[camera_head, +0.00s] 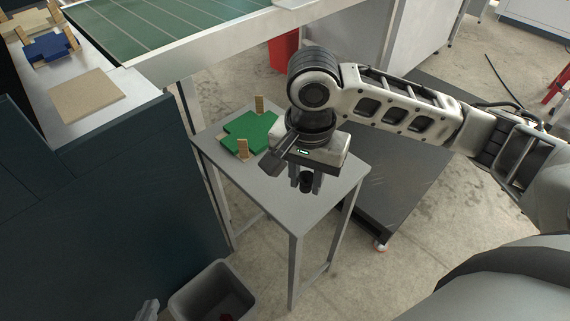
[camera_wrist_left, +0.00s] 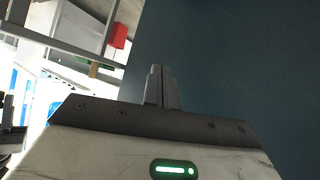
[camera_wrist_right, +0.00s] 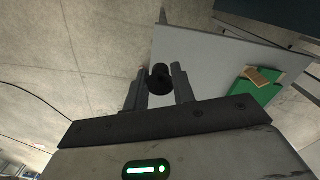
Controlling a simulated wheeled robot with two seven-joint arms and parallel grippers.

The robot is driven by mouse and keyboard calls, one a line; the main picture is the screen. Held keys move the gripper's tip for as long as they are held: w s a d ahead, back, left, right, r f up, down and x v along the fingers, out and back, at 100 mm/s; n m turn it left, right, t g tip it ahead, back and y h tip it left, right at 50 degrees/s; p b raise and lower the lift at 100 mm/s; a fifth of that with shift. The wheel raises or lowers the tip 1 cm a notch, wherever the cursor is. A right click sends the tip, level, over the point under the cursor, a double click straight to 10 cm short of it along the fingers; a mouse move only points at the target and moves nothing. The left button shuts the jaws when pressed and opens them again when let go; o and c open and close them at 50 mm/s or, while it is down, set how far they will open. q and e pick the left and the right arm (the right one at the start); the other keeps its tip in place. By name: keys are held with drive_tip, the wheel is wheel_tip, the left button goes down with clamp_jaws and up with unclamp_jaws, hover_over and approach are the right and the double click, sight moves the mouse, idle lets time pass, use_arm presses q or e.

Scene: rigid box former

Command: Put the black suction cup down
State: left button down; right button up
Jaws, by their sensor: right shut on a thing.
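The black suction cup (camera_head: 306,182) is a small dark cylinder. My right gripper (camera_head: 305,184) points down and is shut on it, above the right front part of the small grey table (camera_head: 262,193). In the right wrist view the suction cup (camera_wrist_right: 159,78) sits between the two fingertips, with the grey table top (camera_wrist_right: 205,62) behind it. I cannot tell whether the cup touches the table. My left gripper (camera_head: 147,311) barely shows at the bottom edge of the head view. In the left wrist view its fingers (camera_wrist_left: 162,86) are together and empty.
A green cross-shaped piece (camera_head: 250,131) with tan blocks lies at the table's back left. A grey bin (camera_head: 205,292) stands on the floor at front left. A dark cabinet (camera_head: 110,200) borders the table's left side. The table's front left is clear.

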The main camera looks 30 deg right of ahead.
drive_tip(key=w+d+f, duration=0.1)
drive_tip(key=w+f, duration=0.1)
drive_tip(key=w, duration=0.1)
drive_tip(key=w+d+f+b, duration=0.1)
drive_tip(key=w+f, duration=0.2)
drive_tip(key=w, duration=0.1)
drive_tip(key=w+d+f+b, duration=0.1)
drive_tip(key=w+f, duration=0.2)
drive_tip(key=w, duration=0.1)
drive_tip(key=shift+d+f, duration=0.15)
drive_tip(key=shift+d, duration=0.1)
drive_tip(key=shift+w+f, duration=0.2)
drive_tip(key=shift+f, duration=0.05)
drive_tip(key=shift+f+b, duration=0.3)
drive_tip(key=shift+f, duration=1.3)
drive_tip(key=shift+f, duration=0.1)
drive_tip(key=o, duration=0.9)
drive_tip(key=shift+d, duration=0.1)
